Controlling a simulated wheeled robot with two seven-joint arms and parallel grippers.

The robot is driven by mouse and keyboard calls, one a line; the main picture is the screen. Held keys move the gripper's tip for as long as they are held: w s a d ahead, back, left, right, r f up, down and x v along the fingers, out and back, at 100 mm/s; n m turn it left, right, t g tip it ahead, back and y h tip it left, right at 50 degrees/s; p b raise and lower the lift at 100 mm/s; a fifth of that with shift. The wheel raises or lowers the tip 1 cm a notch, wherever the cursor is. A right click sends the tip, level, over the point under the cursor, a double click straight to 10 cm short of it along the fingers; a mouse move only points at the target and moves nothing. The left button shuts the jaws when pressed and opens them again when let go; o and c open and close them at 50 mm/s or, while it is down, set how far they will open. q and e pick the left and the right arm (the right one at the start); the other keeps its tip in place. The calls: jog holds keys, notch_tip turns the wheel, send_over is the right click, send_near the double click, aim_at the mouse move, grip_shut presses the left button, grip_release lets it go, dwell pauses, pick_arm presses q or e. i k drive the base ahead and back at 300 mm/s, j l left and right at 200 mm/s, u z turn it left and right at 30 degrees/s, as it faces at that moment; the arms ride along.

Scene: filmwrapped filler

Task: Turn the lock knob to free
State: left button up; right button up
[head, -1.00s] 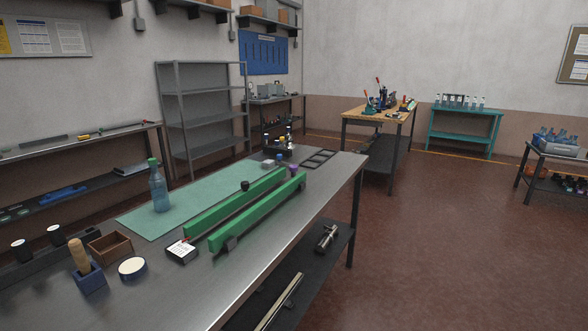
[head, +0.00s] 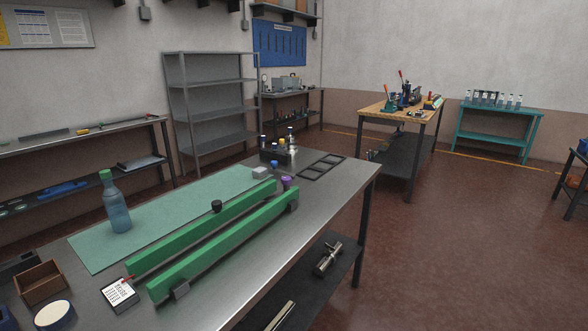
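Two long green rails (head: 225,247) run side by side along the metal workbench, with a narrow gap between them. A black knob (head: 216,206) stands by the rear rail, near its middle. A purple knob (head: 287,183) stands near the far end of the rails, and a small blue cap or knob (head: 274,164) shows just behind it. I cannot tell from this view which one is the lock knob or how it is turned. Neither of my grippers is in view.
A bottle with a green cap (head: 116,206) stands on the green mat (head: 85,246). A white card (head: 119,294) and a brown box (head: 41,283) lie at the near left. A wooden-topped table (head: 376,107) stands beyond. The floor (head: 440,240) right of the bench is clear.

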aim_at(285, 180)
jog(key=i+l+u, duration=0.15)
jog(key=i+l, duration=0.75)
jog(key=i+l+u, duration=0.1)
jog(key=i+l, duration=0.8)
jog(key=l, duration=0.2)
